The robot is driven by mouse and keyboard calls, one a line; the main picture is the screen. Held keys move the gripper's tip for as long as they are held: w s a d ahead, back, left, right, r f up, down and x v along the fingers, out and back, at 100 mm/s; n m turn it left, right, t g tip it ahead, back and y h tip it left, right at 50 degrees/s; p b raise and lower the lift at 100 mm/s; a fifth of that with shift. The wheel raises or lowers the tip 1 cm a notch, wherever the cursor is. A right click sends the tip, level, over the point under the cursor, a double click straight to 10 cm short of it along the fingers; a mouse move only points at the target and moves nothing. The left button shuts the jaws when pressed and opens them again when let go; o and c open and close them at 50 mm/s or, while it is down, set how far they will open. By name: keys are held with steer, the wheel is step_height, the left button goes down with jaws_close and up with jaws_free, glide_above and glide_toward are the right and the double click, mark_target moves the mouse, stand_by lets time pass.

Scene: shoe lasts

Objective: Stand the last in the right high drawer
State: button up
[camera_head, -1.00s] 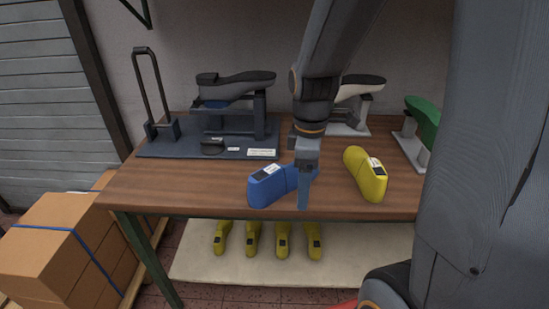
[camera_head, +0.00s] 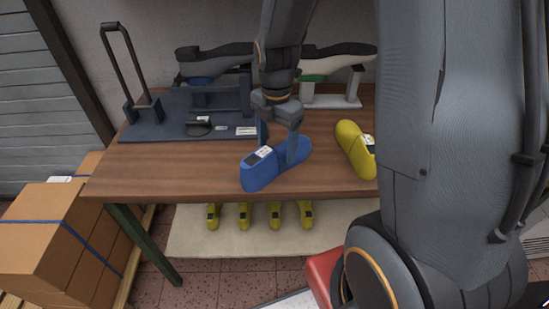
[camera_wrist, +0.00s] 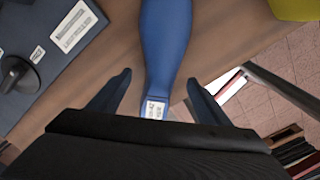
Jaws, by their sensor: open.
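A blue last (camera_head: 262,172) with a white label lies on the wooden table near its front edge. It also shows in the wrist view (camera_wrist: 166,40), running up the middle with its labelled end nearest the camera. My gripper (camera_head: 278,138) is over the blue last, pointing down. In the wrist view my gripper (camera_wrist: 160,82) is open, one finger on each side of the last, with gaps visible between. A yellow last (camera_head: 355,150) lies to the right on the table, partly hidden by my arm. I cannot make out the right high drawer in these views.
A dark board (camera_head: 165,135) with a black stand and handle is at the table's back left. A pale stand (camera_head: 330,98) is behind my arm. Several yellow lasts (camera_head: 244,215) lie on a low pale shelf below. Cardboard boxes (camera_head: 45,235) stand at left.

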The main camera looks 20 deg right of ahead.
mark_target(275, 158)
steer(key=shift+s+a+f+p, duration=0.15)
steer(key=shift+f+p, duration=0.2)
steer(key=shift+f, duration=0.85)
steer(key=shift+s+a+f+p, duration=0.1)
steer(key=shift+f+p, duration=0.2)
steer(key=shift+f, duration=0.85)
steer(key=c, duration=1.5)
jaws_close()
steer(key=shift+w+r, duration=0.1)
steer(key=shift+r, duration=0.05)
